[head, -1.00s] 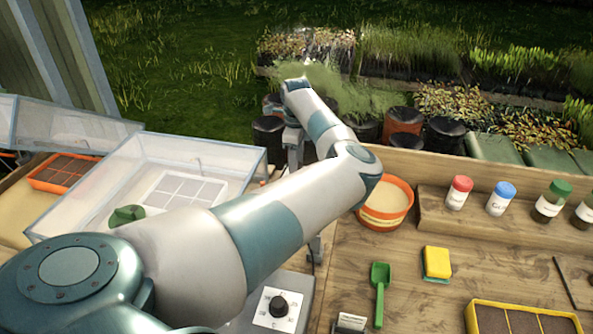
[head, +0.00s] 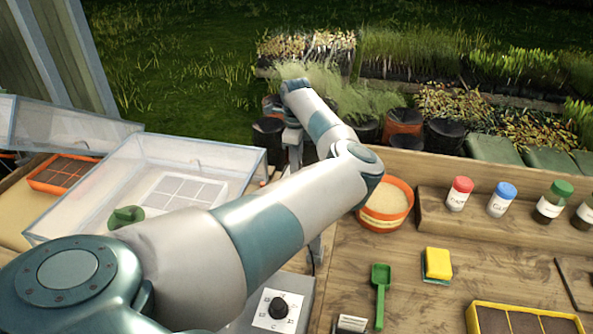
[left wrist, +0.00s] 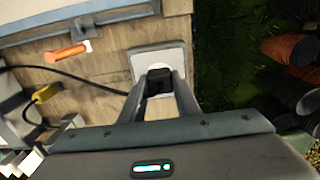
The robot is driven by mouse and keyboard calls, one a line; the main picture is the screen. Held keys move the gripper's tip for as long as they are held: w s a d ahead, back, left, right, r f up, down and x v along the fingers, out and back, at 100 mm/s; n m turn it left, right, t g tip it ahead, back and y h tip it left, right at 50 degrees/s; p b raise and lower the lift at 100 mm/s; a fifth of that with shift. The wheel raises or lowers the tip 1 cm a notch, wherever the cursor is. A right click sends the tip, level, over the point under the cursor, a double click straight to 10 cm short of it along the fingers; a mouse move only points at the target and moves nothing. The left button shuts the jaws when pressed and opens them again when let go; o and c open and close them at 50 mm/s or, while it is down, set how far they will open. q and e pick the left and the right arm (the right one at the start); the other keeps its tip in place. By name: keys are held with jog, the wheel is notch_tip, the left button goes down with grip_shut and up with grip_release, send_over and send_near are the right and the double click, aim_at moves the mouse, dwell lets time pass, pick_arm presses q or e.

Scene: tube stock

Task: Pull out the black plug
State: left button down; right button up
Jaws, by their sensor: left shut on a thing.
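The black plug (left wrist: 159,82) shows in the left wrist view, at a pale socket plate (left wrist: 146,58) on the wooden bench edge. My left gripper (left wrist: 160,85) has one finger on each side of the plug and is shut on it. The fingers partly hide the plug, and I cannot tell how deep it sits. A black cable (left wrist: 72,76) runs left from the plug area. In the head view my left gripper (head: 292,150) points down behind the bench's far edge, and my arm hides the plug. My right gripper is in neither view.
A grey box with a black dial (head: 279,308) and a clear-walled propagator (head: 235,160) stand near my left arm. An orange sand pot (head: 385,222), green scoop (head: 380,290) and yellow sponge (head: 437,262) are to the right. Grass lies beyond the bench.

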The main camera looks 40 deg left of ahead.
pick_arm(q)
jog(key=shift+r, duration=0.2)
jog(key=shift+r, duration=2.65)
